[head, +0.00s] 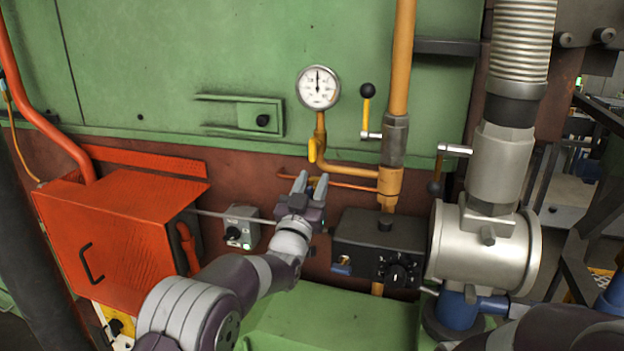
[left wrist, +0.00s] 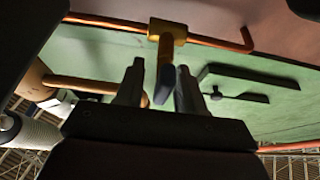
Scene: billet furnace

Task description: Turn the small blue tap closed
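The small blue tap shows in the left wrist view: a brass body (left wrist: 167,30) on a thin copper pipe, with a short lever ending in a dark blue tip (left wrist: 164,83). My left gripper (head: 310,184) is open in front of the thin copper pipe (head: 350,186). In the left wrist view its two fingers (left wrist: 160,90) stand on either side of the blue tip, with narrow gaps that make contact hard to judge. In the head view the fingers hide the tap. My right gripper is out of view.
A large silver valve body (head: 480,250) stands at right.

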